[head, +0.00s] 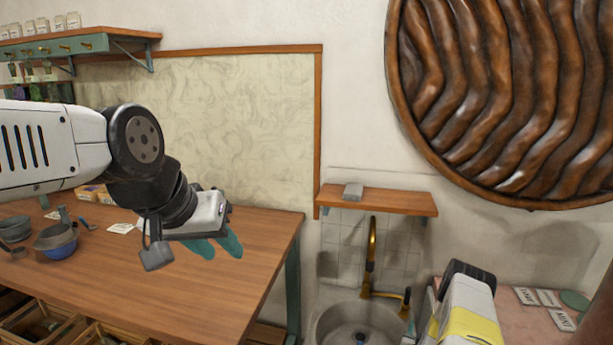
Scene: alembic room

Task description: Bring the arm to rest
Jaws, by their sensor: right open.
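My left arm comes in from the left, white with black joints. Its gripper (221,250) hangs over the right part of the wooden table, near its back edge. A white and yellow part of my right arm (467,312) shows at the bottom right, beside the sink. The fingers of my right gripper are not visible.
Bowls (56,240) and small tools lie on the table (180,285) at left, with crates (38,324) below. A sink (355,325) with a brass tap (371,255) stands right of it, under a small shelf (385,203). Cards (540,297) lie on the right-hand counter.

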